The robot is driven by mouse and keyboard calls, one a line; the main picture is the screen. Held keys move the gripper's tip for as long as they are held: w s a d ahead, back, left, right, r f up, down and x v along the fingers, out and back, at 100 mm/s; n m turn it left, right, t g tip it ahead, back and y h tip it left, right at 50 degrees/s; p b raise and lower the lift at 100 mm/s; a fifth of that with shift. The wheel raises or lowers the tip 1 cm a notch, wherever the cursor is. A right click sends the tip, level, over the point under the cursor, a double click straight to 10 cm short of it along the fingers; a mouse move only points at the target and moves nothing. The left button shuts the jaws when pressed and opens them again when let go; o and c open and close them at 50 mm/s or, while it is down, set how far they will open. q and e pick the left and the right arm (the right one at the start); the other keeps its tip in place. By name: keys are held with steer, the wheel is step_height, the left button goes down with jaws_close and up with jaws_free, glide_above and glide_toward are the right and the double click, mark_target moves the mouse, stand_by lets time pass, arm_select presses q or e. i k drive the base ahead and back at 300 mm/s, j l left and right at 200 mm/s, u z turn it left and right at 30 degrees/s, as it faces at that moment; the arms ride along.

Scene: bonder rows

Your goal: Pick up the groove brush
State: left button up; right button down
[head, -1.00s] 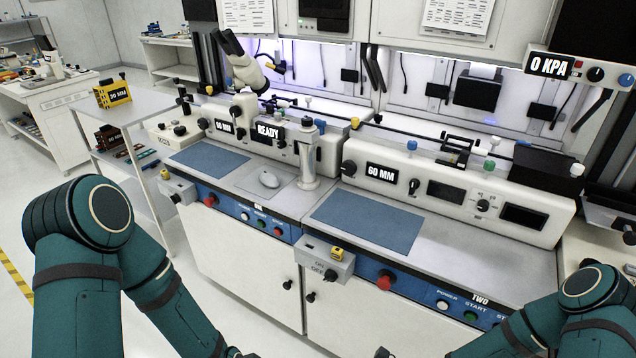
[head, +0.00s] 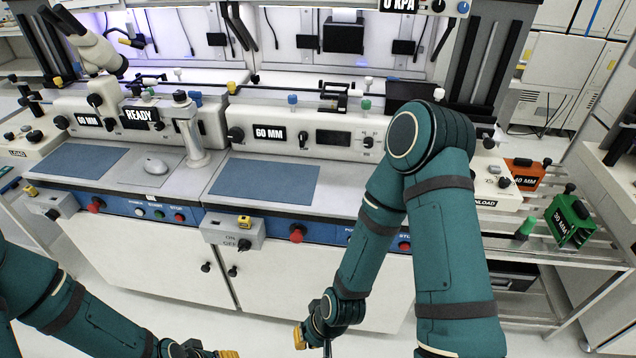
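I cannot make out a groove brush for certain in the head view. A small green upright piece (head: 525,228) stands on the rack at the right, too small to identify. My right gripper (head: 312,340) is low at the bottom edge, in front of the bench's white cabinet doors. Its yellow tip shows, but the frame cuts off the rest. My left gripper (head: 226,354) is at the bottom edge, left of the right one, and mostly cut off. I see nothing held in either, and their opening is not shown.
At the right, a slatted rack (head: 545,248) bears an orange 40 MM block (head: 524,173) and a green 30 MM block (head: 569,221).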

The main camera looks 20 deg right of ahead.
mark_target(522, 233)
steer(key=z, duration=2.15)
